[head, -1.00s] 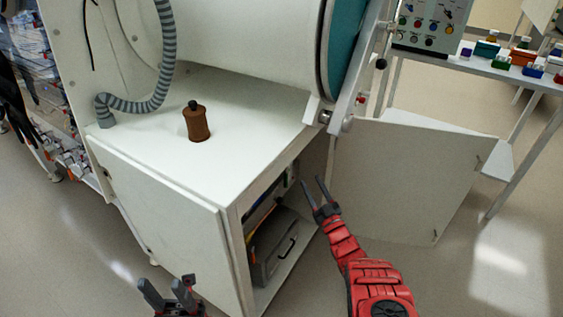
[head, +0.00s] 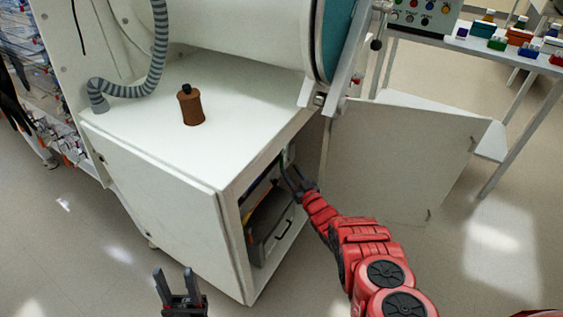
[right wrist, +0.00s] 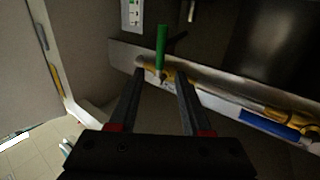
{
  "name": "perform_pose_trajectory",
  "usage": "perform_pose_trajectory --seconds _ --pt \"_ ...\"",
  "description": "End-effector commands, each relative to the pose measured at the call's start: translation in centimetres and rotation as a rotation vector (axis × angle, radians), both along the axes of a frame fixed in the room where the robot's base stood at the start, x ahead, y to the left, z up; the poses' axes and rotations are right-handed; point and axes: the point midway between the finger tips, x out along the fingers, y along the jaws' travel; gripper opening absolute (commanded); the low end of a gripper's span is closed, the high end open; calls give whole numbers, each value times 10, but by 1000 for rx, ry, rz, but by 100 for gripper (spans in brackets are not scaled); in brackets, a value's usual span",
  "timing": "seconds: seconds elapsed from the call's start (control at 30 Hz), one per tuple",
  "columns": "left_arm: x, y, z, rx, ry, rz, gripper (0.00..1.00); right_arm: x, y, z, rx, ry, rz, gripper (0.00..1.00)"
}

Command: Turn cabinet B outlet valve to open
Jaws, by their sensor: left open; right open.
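The right wrist view shows a green valve handle (right wrist: 161,47) standing upright on a brass-coloured pipe fitting inside the dim cabinet. A blue handle (right wrist: 268,124) lies along the pipe to the right. My right gripper (right wrist: 160,78) is open, its fingertips on either side of the lower end of the green handle; I cannot tell whether they touch it. In the head view my right gripper (head: 291,172) reaches into the opening of the white cabinet (head: 160,190), and the valve is mostly hidden there. My left gripper (head: 174,282) is open and empty, low in front of the cabinet. No cabinet label is readable.
The cabinet door (head: 400,165) stands open at the right. A grey case (head: 270,228) sits inside, low down. A brown bottle (head: 190,106) stands on the cabinet top by a grey hose (head: 155,60). A side table with small boxes is at the upper right.

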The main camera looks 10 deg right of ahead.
Motion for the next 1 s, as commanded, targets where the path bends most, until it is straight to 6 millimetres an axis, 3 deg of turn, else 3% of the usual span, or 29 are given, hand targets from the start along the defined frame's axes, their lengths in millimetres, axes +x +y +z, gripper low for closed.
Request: perform_pose_trajectory --seconds 0.17,0.5,0.7,1.0 --pt "0 0 -16 0 0 0 50 21 8 -3 0 -4 0 48" --pt "0 0 -73 0 0 0 50 65 23 -6 1 -4 0 48" --pt "0 0 -85 0 0 0 50 75 27 -2 0 -1 -1 48" --pt "0 0 -84 0 0 0 50 76 28 0 0 0 -1 48"
